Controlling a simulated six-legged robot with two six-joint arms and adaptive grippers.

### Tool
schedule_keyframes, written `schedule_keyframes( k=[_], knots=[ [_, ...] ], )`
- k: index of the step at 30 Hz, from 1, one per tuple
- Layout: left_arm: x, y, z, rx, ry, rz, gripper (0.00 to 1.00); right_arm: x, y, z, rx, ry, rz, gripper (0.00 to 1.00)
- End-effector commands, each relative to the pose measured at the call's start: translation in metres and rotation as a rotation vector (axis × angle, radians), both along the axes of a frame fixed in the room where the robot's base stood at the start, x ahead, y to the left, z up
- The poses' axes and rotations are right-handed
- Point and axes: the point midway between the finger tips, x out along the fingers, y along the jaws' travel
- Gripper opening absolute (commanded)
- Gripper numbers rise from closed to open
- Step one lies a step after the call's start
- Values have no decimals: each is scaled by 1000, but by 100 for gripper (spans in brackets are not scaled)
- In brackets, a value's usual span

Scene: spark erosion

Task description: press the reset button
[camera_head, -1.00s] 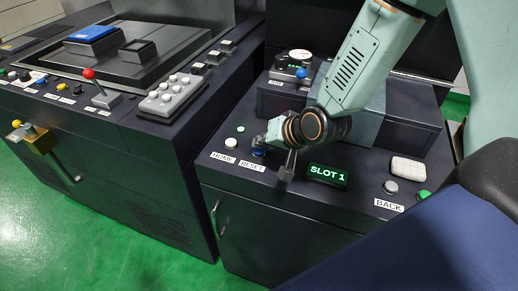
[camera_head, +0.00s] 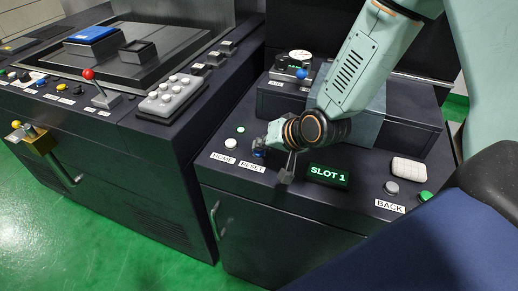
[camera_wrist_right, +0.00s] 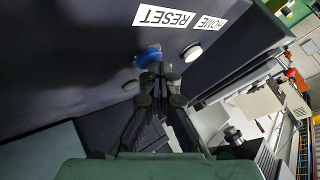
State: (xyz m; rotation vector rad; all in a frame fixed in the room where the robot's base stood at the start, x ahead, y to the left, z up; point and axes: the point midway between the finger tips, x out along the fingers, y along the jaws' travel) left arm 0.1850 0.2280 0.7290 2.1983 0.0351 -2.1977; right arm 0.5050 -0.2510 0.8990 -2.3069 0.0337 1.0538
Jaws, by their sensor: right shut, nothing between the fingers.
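The blue reset button (camera_head: 257,154) is on the dark console top, behind the RESET label (camera_head: 252,166). My right gripper (camera_head: 262,146) is shut and empty, with its fingertips right at the button and covering part of it. In the right wrist view the blue button (camera_wrist_right: 149,53) shows just beyond the closed fingertips (camera_wrist_right: 161,70). I cannot tell whether they touch it or how far it is pressed. My left gripper is not in view.
A white button (camera_head: 231,143) with the HOME label (camera_head: 222,158) is close to the left. A lit SLOT 1 display (camera_head: 328,175), a grey button (camera_head: 391,187) and a green button (camera_head: 425,196) are to the right. A raised dark box (camera_head: 284,97) stands behind.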

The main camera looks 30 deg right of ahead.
Motion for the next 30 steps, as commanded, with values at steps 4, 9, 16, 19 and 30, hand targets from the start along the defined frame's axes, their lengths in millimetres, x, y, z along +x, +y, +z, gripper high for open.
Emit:
schedule_keyframes(
  k=[4, 9, 16, 19, 30],
  knots=[
    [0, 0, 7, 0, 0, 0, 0, -1, 0, 7, 0, 2, 1, 0],
    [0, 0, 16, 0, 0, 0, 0, 0, 0, 16, 0, 2, 1, 0],
    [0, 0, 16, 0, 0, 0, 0, 0, 0, 17, 0, 1, 1, 0],
    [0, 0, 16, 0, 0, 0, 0, 0, 0, 17, 0, 1, 1, 0],
    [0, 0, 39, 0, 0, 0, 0, 0, 0, 42, 0, 1, 1, 0]
  ],
)
